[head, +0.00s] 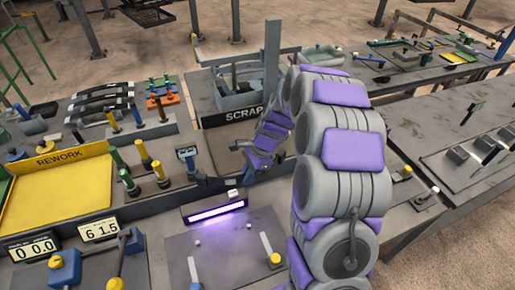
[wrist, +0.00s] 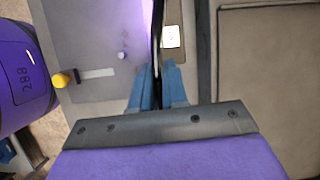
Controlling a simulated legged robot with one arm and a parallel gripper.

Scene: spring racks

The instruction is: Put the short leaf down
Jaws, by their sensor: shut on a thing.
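In the wrist view, my gripper (wrist: 158,78) has its blue fingers shut on a thin dark strip, the short leaf (wrist: 158,30). The leaf is seen nearly edge-on and runs away from the fingers to the top of the picture. In the head view, my gripper (head: 243,175) is low over the bench, left of my large purple-and-grey arm. A dark strip there (head: 212,185) seems to be the leaf, small and partly lost against the dark bench. I cannot tell whether it touches the surface.
A glowing light bar (head: 216,211) lies in front of the gripper. The yellow REWORK tray (head: 60,195) is at left, the SCRAP bin (head: 243,98) behind. Upright yellow, green and blue posts (head: 146,157) stand left. A panel with sliders (head: 225,262) is in front.

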